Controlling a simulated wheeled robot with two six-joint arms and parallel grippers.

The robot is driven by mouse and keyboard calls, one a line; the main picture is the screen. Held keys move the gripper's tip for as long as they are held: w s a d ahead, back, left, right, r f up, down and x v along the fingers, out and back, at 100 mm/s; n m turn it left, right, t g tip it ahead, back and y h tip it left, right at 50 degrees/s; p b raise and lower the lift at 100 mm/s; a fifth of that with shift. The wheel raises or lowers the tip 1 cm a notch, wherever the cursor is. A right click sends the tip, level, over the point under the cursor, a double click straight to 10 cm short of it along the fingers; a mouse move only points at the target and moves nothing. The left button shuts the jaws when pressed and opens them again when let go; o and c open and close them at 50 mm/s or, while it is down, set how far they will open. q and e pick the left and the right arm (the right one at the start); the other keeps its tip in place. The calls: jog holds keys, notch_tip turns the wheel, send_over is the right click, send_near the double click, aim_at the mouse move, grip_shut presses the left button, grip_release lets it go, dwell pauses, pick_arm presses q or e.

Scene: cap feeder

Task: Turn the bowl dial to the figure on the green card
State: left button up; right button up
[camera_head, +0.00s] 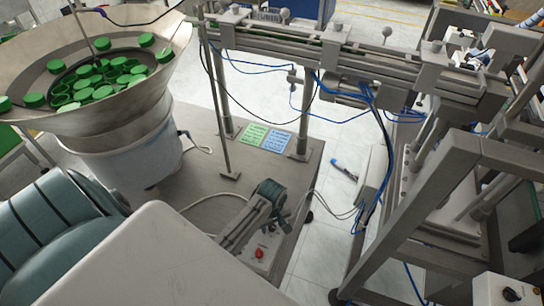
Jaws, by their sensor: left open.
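The green card (252,134) lies on the brown table top beside a blue card; its writing is too small to read. A grey control box (262,264) with a red button (259,253) stands near the table's front right. My left gripper (270,206) reaches over this box with its dark-tipped fingers; it is open. No bowl dial can be made out on the box; the gripper covers much of its top. The feeder bowl (150,92) at upper left holds several green caps (88,81). My right gripper is not in view.
A blue card (277,140) lies beside the green one. A metal post (218,100) and the conveyor rail (300,50) stand behind. A grey frame (430,190) fills the right. Another box with a black knob (510,294) is at lower right. Cables hang around.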

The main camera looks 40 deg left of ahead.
pick_arm(q)
jog(key=shift+w, duration=0.1)
jog(key=c, duration=1)
jog(key=shift+m, duration=0.3)
